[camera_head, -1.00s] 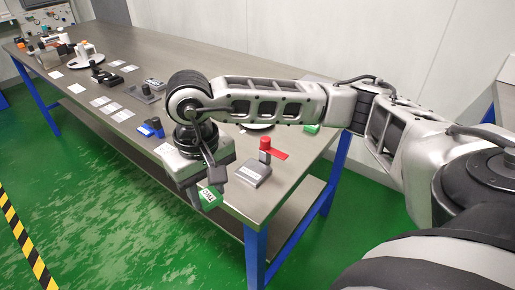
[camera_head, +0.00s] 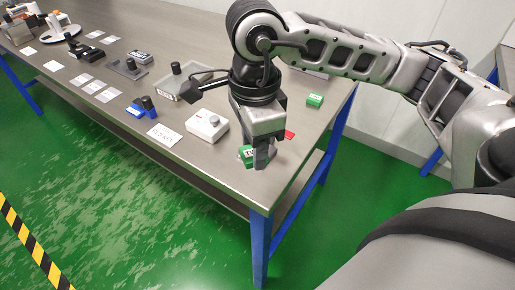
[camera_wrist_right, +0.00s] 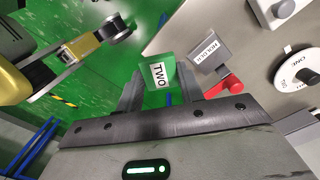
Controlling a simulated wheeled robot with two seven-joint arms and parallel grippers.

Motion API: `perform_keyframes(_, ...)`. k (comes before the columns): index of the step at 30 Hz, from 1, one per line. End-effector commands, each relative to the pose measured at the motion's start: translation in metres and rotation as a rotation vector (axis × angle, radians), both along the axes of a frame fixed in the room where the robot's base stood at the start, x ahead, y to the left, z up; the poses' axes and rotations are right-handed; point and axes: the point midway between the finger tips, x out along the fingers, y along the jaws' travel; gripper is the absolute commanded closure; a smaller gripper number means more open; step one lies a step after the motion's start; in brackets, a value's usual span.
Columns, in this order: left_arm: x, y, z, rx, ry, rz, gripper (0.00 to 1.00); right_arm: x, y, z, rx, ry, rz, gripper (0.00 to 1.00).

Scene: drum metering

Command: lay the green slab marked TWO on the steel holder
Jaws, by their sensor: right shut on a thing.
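The green slab (camera_head: 246,154) marked TWO is between the fingers of my right gripper (camera_head: 262,156), near the table's front right corner. In the right wrist view the slab (camera_wrist_right: 157,72) shows its white TWO label, with a finger on each side. The grey steel holder (camera_wrist_right: 209,52), labelled HOLDER, is just right of the slab in that view, with a small gap between them in the picture. A red lever (camera_wrist_right: 224,87) is beside it. In the head view my gripper mostly hides the holder; the red lever (camera_head: 289,134) shows behind.
Another green block (camera_head: 315,100) lies at the back right. A white disc marked ONE (camera_wrist_right: 297,72) shows in the wrist view.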

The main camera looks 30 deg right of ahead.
Motion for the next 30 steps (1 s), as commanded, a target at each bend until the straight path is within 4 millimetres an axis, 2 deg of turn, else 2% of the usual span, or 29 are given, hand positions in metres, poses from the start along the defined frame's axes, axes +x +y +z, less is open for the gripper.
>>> perform_keyframes(1, 0.0, 0.0, 0.001, 0.001, 0.0, -0.001, 0.64, -0.005, -0.002, 0.004, -0.003, 0.003, -0.141, 0.84)
perform_keyframes(9, 0.001, 0.0, 0.001, 0.006, 0.002, -0.001, 0.64, -0.028, -0.009, 0.02, -0.019, 0.018, -0.941, 0.84)
perform_keyframes(15, 0.0, 0.001, 0.0, 0.009, 0.005, -0.002, 0.64, -0.043, -0.014, 0.028, -0.029, 0.017, -1.431, 0.84)
perform_keyframes(18, 0.0, 0.001, 0.0, 0.01, 0.006, -0.001, 0.64, -0.048, -0.016, 0.031, -0.033, 0.015, -1.591, 0.84)
perform_keyframes(23, 0.001, 0.001, 0.001, 0.011, 0.004, -0.002, 0.64, -0.049, -0.018, 0.032, -0.034, 0.015, -1.723, 0.84)
perform_keyframes(26, 0.001, 0.001, 0.001, 0.013, 0.004, -0.004, 0.64, -0.039, -0.022, 0.027, -0.035, 0.017, -1.746, 0.84)
perform_keyframes(30, 0.001, 0.002, 0.004, 0.015, 0.002, -0.004, 0.64, -0.009, -0.032, 0.013, -0.038, 0.018, -1.749, 0.84)
